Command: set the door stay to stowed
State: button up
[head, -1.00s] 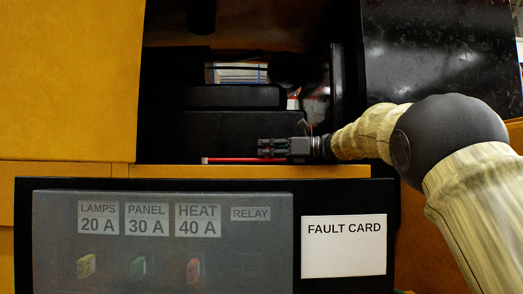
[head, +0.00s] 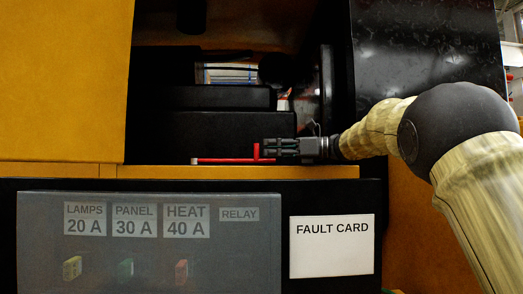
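The door stay shows as a thin red rod (head: 222,161) lying level along the lower edge of the dark opening in the head view. A short red upright tab (head: 256,151) stands near its right end. My gripper (head: 268,148) points left from the right side, with its dark fingertips just right of the tab. Whether they touch the tab is not clear. The fingers are small and dark against the black behind, so their spacing is hard to read. The rod's right end is partly hidden by the gripper.
A fuse panel (head: 150,275) with a clear cover and a white fault card (head: 332,245) sit below the opening. A yellow panel (head: 65,80) borders it on the left. A black speckled panel (head: 430,45) stands at right, behind my arm. Dark boxes (head: 235,130) fill the opening.

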jog(key=v, duration=0.6)
jog(key=shift+d, duration=0.25)
